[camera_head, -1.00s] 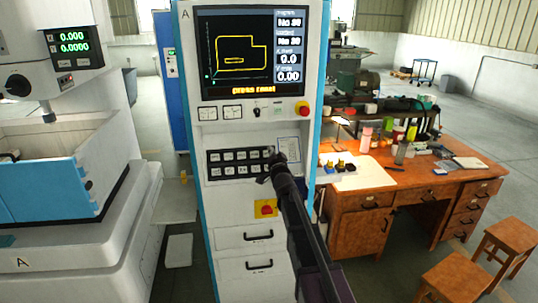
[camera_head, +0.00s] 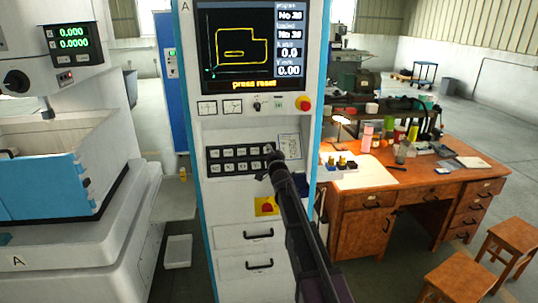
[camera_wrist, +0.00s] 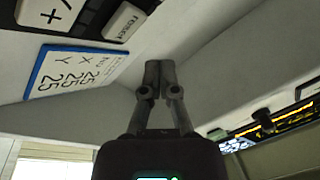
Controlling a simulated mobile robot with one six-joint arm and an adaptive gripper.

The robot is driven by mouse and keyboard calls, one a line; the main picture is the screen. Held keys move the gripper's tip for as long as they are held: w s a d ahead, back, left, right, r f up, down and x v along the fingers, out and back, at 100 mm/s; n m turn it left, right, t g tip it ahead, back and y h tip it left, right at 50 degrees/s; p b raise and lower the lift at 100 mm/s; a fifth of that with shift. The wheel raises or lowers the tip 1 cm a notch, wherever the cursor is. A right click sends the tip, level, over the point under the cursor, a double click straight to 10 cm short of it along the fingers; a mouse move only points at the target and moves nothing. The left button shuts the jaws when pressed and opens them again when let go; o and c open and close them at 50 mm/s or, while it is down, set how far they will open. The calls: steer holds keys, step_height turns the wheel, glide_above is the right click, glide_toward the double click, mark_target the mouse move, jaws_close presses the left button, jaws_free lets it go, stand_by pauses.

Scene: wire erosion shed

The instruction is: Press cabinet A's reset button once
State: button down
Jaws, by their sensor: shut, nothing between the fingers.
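Cabinet A (camera_head: 212,263) stands upright in the middle of the head view, and its screen (camera_head: 236,46) reads "press reset". A black key panel (camera_head: 210,168) with several white keys is on its front. My gripper (camera_head: 268,152) is shut and empty at the right end of this panel, covering part of it. In the wrist view, my gripper's closed fingertips (camera_wrist: 152,70) are close to the light panel face, beside a white key (camera_wrist: 125,22) and a blue-edged card (camera_wrist: 68,70). I cannot tell whether they touch the face. No reset label is readable.
A red knob (camera_head: 303,104) is on the cabinet above the keys. A red and yellow switch (camera_head: 266,206) is below them, close to my arm. A wooden desk (camera_head: 420,190) stands to the right with two stools. A machine (camera_head: 60,220) stands to the left.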

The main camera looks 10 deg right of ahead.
steer(key=shift+w+f+b, duration=0.6)
steer(key=shift+w+f, duration=0.15)
steer(key=shift+w, duration=0.35)
steer(key=shift+w+f+b, duration=0.45)
steer(key=shift+w, duration=0.2)
stand_by(1.9)
steer(key=shift+s+r, duration=0.1)
steer(key=shift+s, duration=0.05)
steer(key=shift+s+r+p, duration=0.35)
steer(key=shift+s+p, duration=0.15)
steer(key=shift+s, duration=0.1)
stand_by(0.5)
steer(key=s+r+p, duration=0.1)
steer(key=s, duration=0.1)
steer(key=s+r+p, duration=0.2)
stand_by(0.5)
stand_by(0.5)
